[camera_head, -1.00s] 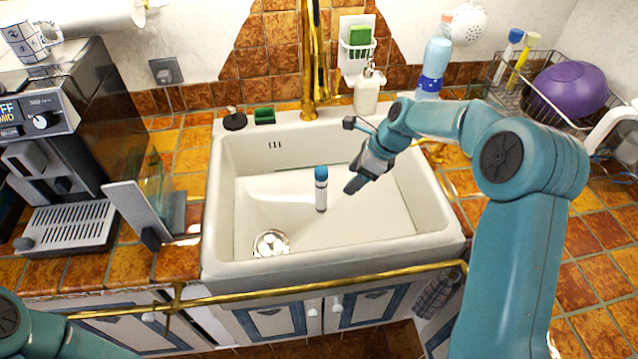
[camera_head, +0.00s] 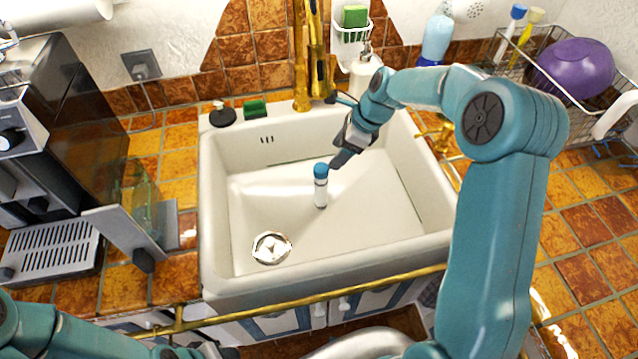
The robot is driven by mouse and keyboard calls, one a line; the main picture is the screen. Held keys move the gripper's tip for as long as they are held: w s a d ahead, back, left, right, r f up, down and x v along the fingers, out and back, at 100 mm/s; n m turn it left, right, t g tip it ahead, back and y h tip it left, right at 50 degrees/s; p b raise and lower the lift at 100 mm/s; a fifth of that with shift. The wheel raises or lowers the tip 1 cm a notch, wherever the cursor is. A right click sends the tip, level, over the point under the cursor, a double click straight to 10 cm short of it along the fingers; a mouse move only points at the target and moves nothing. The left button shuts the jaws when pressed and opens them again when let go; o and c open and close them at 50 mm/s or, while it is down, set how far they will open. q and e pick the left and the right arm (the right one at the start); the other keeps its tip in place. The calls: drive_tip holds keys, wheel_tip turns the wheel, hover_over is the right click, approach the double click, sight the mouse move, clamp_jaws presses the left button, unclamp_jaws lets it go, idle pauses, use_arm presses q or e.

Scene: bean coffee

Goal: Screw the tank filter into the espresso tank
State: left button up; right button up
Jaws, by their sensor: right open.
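The tank filter (camera_head: 320,187), a small white cylinder with a blue cap, stands upright in the sink. My right gripper (camera_head: 342,158) is open and empty, with its dark fingers just right of and above the blue cap. I cannot tell whether a finger touches the cap. A clear, greenish container that looks like the espresso tank (camera_head: 140,185) stands on the counter right of the coffee machine, partly hidden by a grey panel.
The white sink (camera_head: 255,285) has a round drain (camera_head: 271,247) and a gold faucet (camera_head: 303,60) behind. The coffee machine (camera_head: 60,120) stands at left. A soap dispenser (camera_head: 365,75), a bottle (camera_head: 437,38) and a dish rack with a purple bowl (camera_head: 575,68) are at the back right.

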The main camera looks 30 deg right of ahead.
sight(322, 167)
drive_tip(key=shift+w+r, duration=0.25)
drive_tip(key=shift+w, duration=0.1)
drive_tip(key=b+x, duration=0.4)
drive_tip(key=x, duration=0.1)
drive_tip(key=shift+s+f, duration=0.15)
drive_tip(key=shift+f, duration=0.15)
drive_tip(key=shift+b+x, duration=0.95)
drive_tip(key=shift+x, duration=0.4)
drive_tip(key=shift+a, duration=0.1)
drive_tip(key=c, duration=1.2)
drive_tip(key=shift+o, duration=0.2)
drive_tip(key=shift+r+p, duration=2.3)
drive_tip(key=shift+r, duration=0.3)
